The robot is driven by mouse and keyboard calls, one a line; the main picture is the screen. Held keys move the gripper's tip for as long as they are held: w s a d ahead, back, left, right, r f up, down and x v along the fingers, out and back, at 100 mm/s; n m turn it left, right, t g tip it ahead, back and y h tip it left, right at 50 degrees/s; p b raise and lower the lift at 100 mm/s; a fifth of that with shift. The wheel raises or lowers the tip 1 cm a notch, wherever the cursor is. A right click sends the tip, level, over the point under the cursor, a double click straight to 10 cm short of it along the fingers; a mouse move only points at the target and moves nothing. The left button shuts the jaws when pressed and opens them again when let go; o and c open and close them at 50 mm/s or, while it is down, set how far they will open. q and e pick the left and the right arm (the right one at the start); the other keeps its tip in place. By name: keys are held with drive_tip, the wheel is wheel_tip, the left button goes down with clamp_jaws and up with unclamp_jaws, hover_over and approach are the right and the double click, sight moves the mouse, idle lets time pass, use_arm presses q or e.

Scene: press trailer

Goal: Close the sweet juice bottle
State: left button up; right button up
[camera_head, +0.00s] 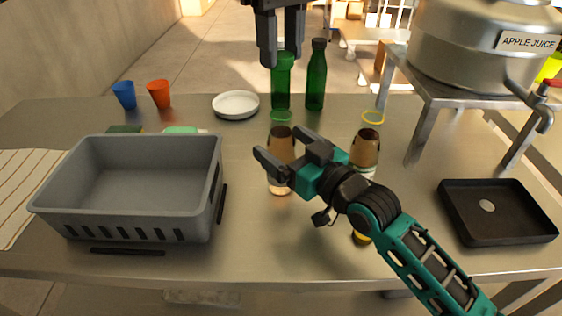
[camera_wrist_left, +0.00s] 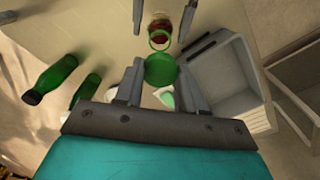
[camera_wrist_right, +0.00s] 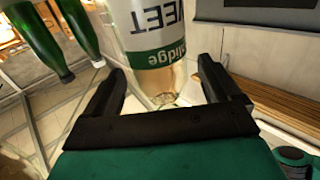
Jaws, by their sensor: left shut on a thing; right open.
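The sweet juice bottle (camera_head: 281,145) stands upright and open on the table, with brown content and a green neck ring. Its open green mouth shows in the left wrist view (camera_wrist_left: 160,40). Its green and white label (camera_wrist_right: 155,50) shows in the right wrist view. My left gripper (camera_head: 281,58) is shut on a round green cap (camera_wrist_left: 160,69), held above and apart from the bottle mouth. My right gripper (camera_head: 286,158) is open, its fingers on either side of the bottle; contact cannot be told. Its arm hides part of the bottle.
A second brown bottle (camera_head: 365,148) with a yellow neck ring stands to the right. A yellow cap (camera_head: 361,239) lies partly behind my right arm. A grey crate (camera_head: 130,226) stands left, a black tray (camera_head: 500,239) right. Green bottles (camera_head: 316,80) and a white plate (camera_head: 236,103) are behind.

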drive_tip(key=shift+w+a, duration=0.45)
drive_tip(key=shift+c, duration=0.3)
drive_tip(key=c, duration=1.5)
use_arm(q)
hover_over(281, 106)
drive_tip(key=shift+f, duration=2.45)
use_arm(e)
drive_tip(key=shift+o, duration=0.2)
use_arm(q)
drive_tip(key=shift+f, duration=0.9)
drive_tip(key=shift+f, duration=0.55)
